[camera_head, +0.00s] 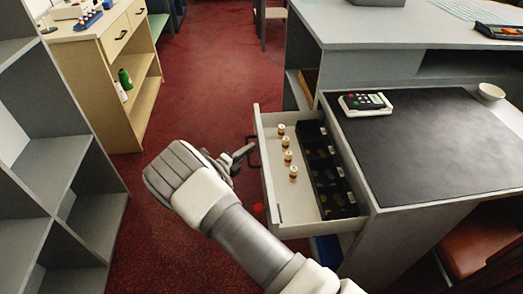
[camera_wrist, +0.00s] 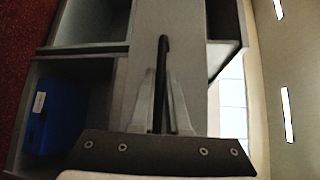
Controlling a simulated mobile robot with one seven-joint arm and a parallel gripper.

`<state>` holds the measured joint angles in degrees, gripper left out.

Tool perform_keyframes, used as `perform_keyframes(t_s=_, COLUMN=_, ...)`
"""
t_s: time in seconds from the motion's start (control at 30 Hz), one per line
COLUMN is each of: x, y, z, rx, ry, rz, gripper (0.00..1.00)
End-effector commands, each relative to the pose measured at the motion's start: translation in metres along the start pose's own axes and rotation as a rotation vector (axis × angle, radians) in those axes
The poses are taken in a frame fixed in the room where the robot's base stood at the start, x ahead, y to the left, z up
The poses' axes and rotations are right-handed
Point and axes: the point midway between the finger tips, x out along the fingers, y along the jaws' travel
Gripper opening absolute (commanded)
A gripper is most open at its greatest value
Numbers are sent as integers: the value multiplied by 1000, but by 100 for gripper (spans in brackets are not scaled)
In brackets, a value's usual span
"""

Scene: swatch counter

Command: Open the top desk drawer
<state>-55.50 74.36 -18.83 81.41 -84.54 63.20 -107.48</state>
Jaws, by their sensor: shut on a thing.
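The top desk drawer (camera_head: 268,180) is pulled well out from the desk, so its inside shows in the head view. It holds several small bottles (camera_head: 288,157) with pale caps and a black compartment tray (camera_head: 330,178). My gripper (camera_head: 243,153) is at the outer face of the drawer front, shut on its dark handle (camera_head: 254,154). In the wrist view the two fingers (camera_wrist: 162,105) close on the dark handle bar (camera_wrist: 163,55), with the pale drawer front (camera_wrist: 192,60) behind. The fingers partly hide the handle.
The desk top carries a black mat (camera_head: 425,140), a card terminal (camera_head: 366,103) and a small bowl (camera_head: 490,91). A grey shelf unit (camera_head: 50,170) stands left, a wooden cabinet (camera_head: 122,60) behind it. Red carpet (camera_head: 205,75) lies open between. A blue object (camera_wrist: 55,117) sits lower in the desk.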

Motion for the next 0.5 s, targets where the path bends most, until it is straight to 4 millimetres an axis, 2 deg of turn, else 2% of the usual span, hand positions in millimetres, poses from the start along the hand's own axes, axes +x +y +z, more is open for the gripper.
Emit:
perform_keyframes(t_s=0.2, x=-8, y=3, z=7, rx=-1, ry=0, rz=1, gripper=0)
perform_keyframes(t_s=0.5, x=-8, y=3, z=8, rx=0, ry=0, rz=1, gripper=0)
